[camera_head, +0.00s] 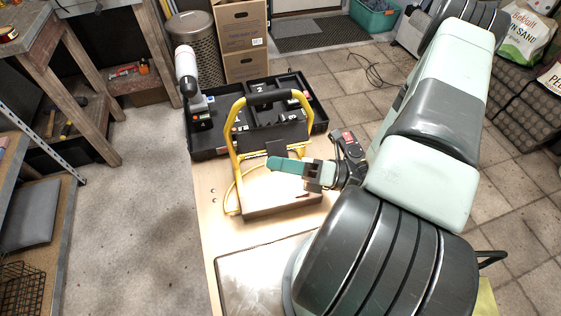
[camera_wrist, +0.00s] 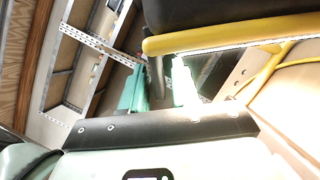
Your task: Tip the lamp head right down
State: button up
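The work lamp has a yellow tube frame (camera_head: 229,150) with a black-padded top bar (camera_head: 275,97) and stands on the light bench top. A dark panel, seemingly its head (camera_head: 275,136), sits inside the frame. The surface just in front is brightly lit. My gripper (camera_head: 287,167), with teal fingers, reaches in from the right at the lower front of the head, close under a small dark plate (camera_head: 277,149). In the wrist view the yellow bar (camera_wrist: 225,35) and a black part (camera_wrist: 220,12) are above my fingers (camera_wrist: 155,88). A dark narrow piece shows between the fingers; contact is unclear.
Behind the lamp lies an open black case (camera_head: 315,105) with small items. A metal-edged plate (camera_head: 250,275) lies at the near end of the bench. Open floor is at the left.

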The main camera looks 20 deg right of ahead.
grip_shut()
jog(key=shift+f+n+y, duration=0.4)
jog(key=shift+f+n, duration=0.1)
jog(key=shift+n, duration=0.3)
jog(key=shift+g, duration=0.3)
jog(key=shift+o, duration=0.9)
grip_release()
jog(key=v, duration=1.1)
